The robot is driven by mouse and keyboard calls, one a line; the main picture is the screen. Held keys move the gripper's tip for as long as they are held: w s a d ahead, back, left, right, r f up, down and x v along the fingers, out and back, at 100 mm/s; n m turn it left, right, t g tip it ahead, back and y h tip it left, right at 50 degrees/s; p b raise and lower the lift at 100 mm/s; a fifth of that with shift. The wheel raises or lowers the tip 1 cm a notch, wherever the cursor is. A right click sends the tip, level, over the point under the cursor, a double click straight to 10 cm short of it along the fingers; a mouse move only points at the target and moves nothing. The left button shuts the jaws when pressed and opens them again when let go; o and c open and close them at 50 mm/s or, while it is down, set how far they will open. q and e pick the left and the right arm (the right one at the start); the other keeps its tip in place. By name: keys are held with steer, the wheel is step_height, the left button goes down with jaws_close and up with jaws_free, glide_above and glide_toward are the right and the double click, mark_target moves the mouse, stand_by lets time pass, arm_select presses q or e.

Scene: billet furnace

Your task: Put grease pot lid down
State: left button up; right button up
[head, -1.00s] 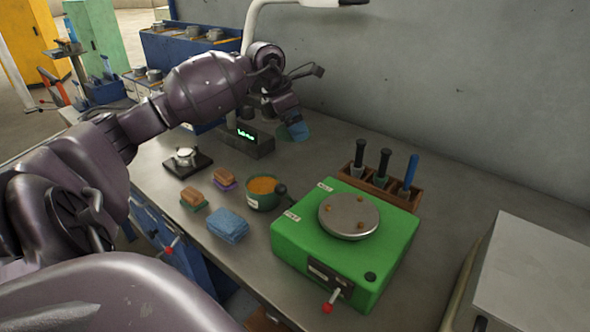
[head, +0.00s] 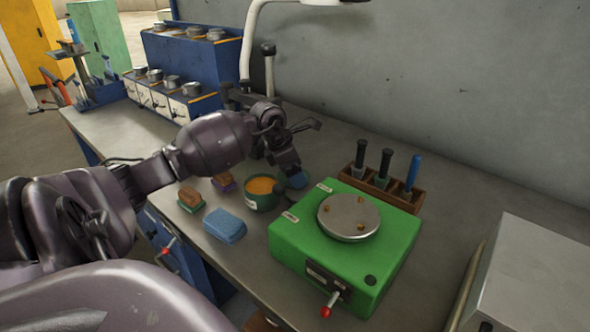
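The open green grease pot (head: 264,197) stands on the bench with orange grease showing inside. My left gripper (head: 295,173) points down just right of the pot, close above the bench. A small blue-green piece (head: 299,181), which looks like the grease pot lid, is at its fingertips and seems held. The fingers are small and partly hidden, and I cannot tell whether the piece touches the bench. My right gripper is not in view.
A green machine box (head: 290,247) with a round metal plate stands close on the right. A wooden rack (head: 404,194) holds several handled tools behind it.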

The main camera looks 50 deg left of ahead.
arm_select(q)
steer(key=shift+f, duration=0.1)
steer(key=o, duration=0.5)
steer(key=shift+o, duration=0.2)
